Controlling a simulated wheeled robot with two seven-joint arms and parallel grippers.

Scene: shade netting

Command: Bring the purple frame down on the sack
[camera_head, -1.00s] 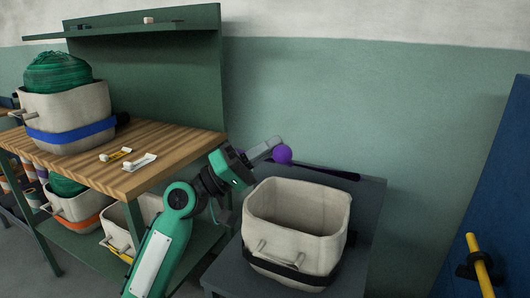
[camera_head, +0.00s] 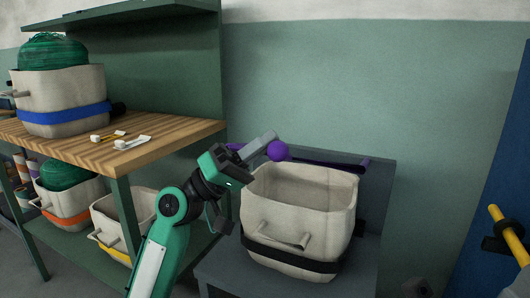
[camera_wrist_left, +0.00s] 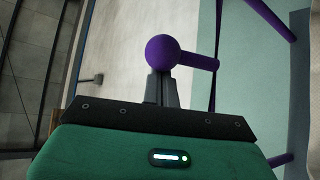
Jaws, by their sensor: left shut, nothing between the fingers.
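The open beige sack (camera_head: 300,225) with a black band and a front handle stands on a grey stand. The purple frame shows as a bar (camera_head: 340,161) behind the sack's back rim, with a round purple knob (camera_head: 278,151) at the sack's back left. My left gripper (camera_head: 264,140) is shut and empty, its fingertips at the knob. In the left wrist view the knob (camera_wrist_left: 163,50) sits right at the closed fingertips (camera_wrist_left: 161,78), with a purple rod going right from it. Whether they touch is unclear. The sack hides part of the frame.
A wooden-topped bench (camera_head: 150,150) at left holds a blue-banded sack (camera_head: 62,90) of green netting and small white-handled tools. More sacks stand on its lower shelf. A yellow bar (camera_head: 508,235) is at the right. The sack's grey stand (camera_head: 225,275) has a narrow bare edge.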

